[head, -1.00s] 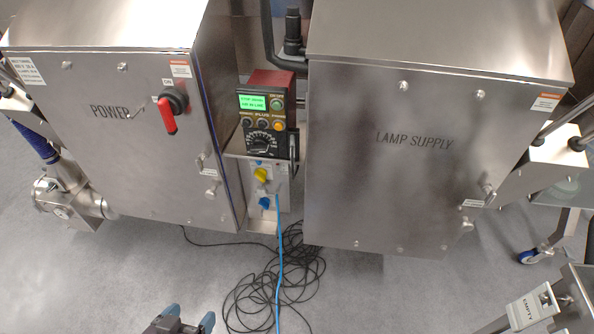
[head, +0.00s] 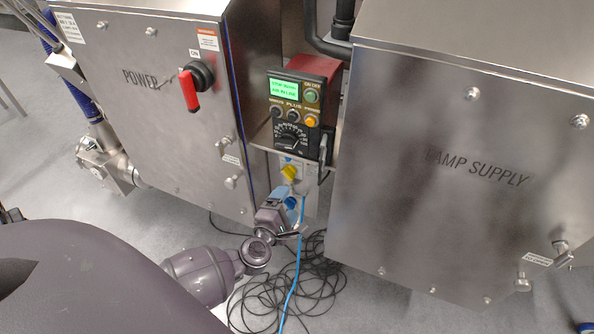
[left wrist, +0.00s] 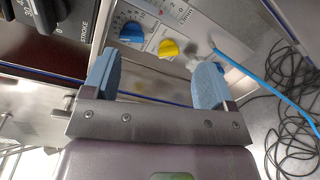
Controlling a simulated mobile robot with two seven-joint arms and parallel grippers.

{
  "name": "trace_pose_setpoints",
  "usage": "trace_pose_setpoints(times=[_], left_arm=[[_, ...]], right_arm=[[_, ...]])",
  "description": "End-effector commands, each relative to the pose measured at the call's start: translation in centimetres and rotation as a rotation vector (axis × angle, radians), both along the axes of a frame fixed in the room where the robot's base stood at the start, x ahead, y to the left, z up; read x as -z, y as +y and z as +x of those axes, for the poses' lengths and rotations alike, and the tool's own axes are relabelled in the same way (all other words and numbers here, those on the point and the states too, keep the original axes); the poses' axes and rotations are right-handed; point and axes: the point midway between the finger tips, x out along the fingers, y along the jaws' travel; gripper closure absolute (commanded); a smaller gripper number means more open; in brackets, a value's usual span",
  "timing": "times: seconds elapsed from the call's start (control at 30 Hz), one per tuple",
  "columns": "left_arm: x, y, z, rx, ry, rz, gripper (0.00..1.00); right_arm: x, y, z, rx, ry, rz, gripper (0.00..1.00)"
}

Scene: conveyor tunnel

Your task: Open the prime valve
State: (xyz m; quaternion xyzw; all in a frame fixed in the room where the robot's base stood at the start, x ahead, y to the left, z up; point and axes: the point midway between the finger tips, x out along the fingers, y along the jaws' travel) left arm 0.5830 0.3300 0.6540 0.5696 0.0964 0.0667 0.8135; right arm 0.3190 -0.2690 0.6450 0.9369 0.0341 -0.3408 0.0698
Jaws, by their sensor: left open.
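A yellow valve knob (head: 290,172) sits on the pale panel below the pump box, between the two steel cabinets. It also shows in the left wrist view (left wrist: 168,48), beyond the gap between my fingers. A blue knob (left wrist: 132,32) is beside it there, next to a printed scale. I see no label naming the prime valve. My left gripper (head: 283,210) is in front of the panel's lower part, just below the yellow knob, and partly covers the panel. Its blue-padded fingers (left wrist: 157,75) are open with nothing between them. My right gripper is out of view.
The POWER cabinet (head: 160,130) with its red switch stands left, the LAMP SUPPLY cabinet (head: 430,210) right. The pump box (head: 299,112) with a lit green display is above the panel. A blue hose (head: 293,285) and coiled black cable (head: 262,305) are close below my gripper.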

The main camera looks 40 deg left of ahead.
Motion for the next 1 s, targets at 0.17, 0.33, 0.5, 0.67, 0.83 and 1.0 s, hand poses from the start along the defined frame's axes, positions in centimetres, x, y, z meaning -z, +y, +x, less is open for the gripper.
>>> trace_pose_setpoints(times=[0.17, 0.33, 0.5, 0.67, 0.83, 1.0], left_arm=[[3.0, 3.2, 3.1, -0.191, 0.018, -0.247, 0.21], [4.5, 5.0, 4.6, -0.32, 0.031, -0.394, 0.21], [5.0, 5.7, 5.2, -0.367, 0.034, -0.444, 0.21], [5.5, 6.4, 6.3, -0.37, 0.036, -0.443, 0.21], [6.6, 7.6, 8.4, -0.368, 0.039, -0.44, 0.21], [7.4, 9.0, 10.8, -0.368, 0.04, -0.44, 0.21]], right_arm=[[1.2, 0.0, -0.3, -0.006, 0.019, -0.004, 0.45], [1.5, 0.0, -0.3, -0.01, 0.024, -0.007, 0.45], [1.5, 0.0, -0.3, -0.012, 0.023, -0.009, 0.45], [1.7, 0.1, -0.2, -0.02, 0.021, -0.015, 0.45], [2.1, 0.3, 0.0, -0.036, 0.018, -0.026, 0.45], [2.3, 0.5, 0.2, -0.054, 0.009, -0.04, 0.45]])
